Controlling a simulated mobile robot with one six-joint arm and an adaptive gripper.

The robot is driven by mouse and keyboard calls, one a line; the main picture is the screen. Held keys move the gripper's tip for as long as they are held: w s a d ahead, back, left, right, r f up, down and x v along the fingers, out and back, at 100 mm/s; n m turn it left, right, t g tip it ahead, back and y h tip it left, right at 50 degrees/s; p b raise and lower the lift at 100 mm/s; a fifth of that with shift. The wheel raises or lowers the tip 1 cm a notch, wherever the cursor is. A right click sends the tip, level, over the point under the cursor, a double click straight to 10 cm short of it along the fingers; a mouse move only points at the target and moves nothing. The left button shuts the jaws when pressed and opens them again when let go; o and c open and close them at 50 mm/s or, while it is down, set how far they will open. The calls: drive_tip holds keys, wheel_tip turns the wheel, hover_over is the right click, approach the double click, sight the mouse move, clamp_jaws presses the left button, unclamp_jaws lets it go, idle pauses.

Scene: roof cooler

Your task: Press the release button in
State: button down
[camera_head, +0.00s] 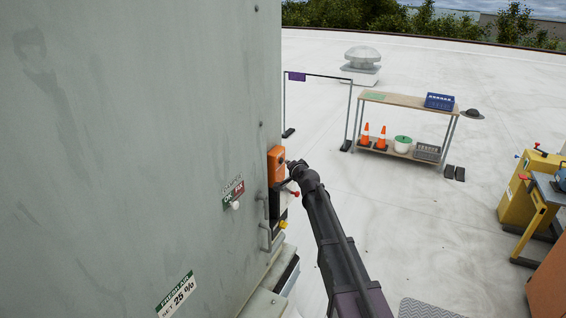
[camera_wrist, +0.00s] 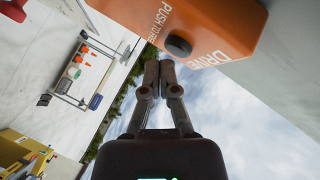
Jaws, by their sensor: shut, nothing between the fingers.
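The release button is a dark round knob (camera_wrist: 178,46) on the underside edge of an orange box (camera_wrist: 205,18) in the wrist view, beside white lettering reading "DRIVE" and "PUSH TO" with the rest hard to read. In the head view the orange box (camera_head: 276,166) sits on the edge of the large grey cabinet. My gripper (camera_wrist: 158,68) is shut and empty, its fingertips just short of the button in the picture; whether they touch it I cannot tell. In the head view my gripper (camera_head: 294,166) is right beside the orange box, and the button is hidden there.
A red-tipped lever (camera_head: 295,193), a yellow knob (camera_head: 284,224) and grab handles (camera_head: 266,236) lie just below the orange box. A damper sign with a white knob (camera_head: 235,205) is on the cabinet face.

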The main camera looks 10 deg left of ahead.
drive_tip(key=shift+w+a, duration=0.2)
drive_tip(key=shift+a, duration=0.35)
idle(0.8)
drive_tip(key=shift+d, duration=0.2)
drive_tip(key=shift+s+d, duration=0.2)
drive_tip(key=shift+d, duration=0.2)
idle(0.3)
drive_tip(key=shift+s+d, duration=0.35)
drive_tip(key=shift+d, duration=0.6)
drive_tip(key=shift+s+d, duration=0.3)
drive_tip(key=shift+d, duration=0.6)
drive_tip(key=shift+s+d, duration=0.35)
drive_tip(key=shift+d, duration=0.6)
